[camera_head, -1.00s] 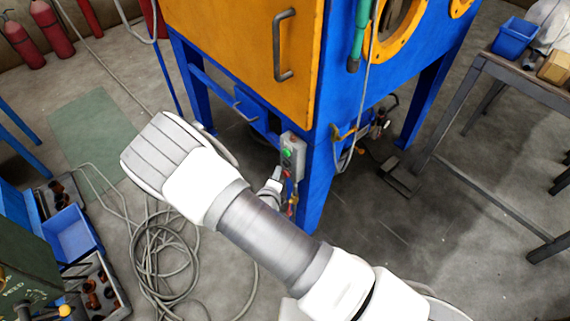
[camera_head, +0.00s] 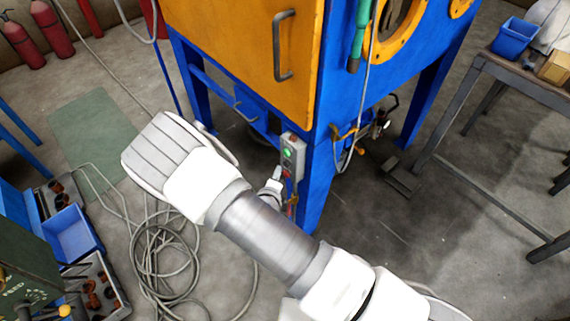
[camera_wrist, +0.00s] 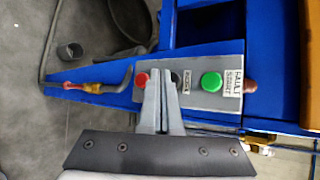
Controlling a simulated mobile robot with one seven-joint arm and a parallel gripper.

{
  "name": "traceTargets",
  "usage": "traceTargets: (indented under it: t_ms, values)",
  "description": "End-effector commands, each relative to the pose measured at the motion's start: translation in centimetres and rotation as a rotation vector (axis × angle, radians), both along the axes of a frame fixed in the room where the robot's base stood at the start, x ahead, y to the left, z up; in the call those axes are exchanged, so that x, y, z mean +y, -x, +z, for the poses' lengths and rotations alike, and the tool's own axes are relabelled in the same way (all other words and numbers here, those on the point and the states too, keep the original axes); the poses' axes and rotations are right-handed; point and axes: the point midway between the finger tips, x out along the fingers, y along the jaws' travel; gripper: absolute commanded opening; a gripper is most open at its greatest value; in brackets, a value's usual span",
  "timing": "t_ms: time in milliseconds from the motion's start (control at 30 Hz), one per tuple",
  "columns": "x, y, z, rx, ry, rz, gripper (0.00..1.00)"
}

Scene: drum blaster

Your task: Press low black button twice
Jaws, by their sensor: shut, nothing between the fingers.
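A grey control box (camera_wrist: 228,72) is fixed to the blue leg of the blasting cabinet and appears sideways in the wrist view. It carries a red button (camera_wrist: 142,79), a dark button (camera_wrist: 175,77) partly hidden by my fingers, and a large green button (camera_wrist: 211,82). My gripper (camera_wrist: 160,76) is shut and empty, its fingertips over the box between the red and dark buttons. I cannot tell whether they touch. The head view shows the box (camera_head: 293,146) with my gripper (camera_head: 277,176) at its lower end.
The orange cabinet door (camera_head: 235,45) is above the box. A coiled grey hose (camera_head: 160,255) lies on the floor at left. A foot pedal (camera_head: 402,178) and a workbench (camera_head: 520,88) are at right. A red-and-yellow fitting (camera_wrist: 85,87) sits left of the box in the wrist view.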

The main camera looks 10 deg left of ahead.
Motion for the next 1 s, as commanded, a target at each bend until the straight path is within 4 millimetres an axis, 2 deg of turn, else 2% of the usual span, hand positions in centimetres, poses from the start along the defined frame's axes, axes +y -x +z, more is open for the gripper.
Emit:
traceTargets:
  t_ms: [1000]
  values:
    - [-0.83,-0.96,0.02,-0.001,0.001,-0.001,0.0]
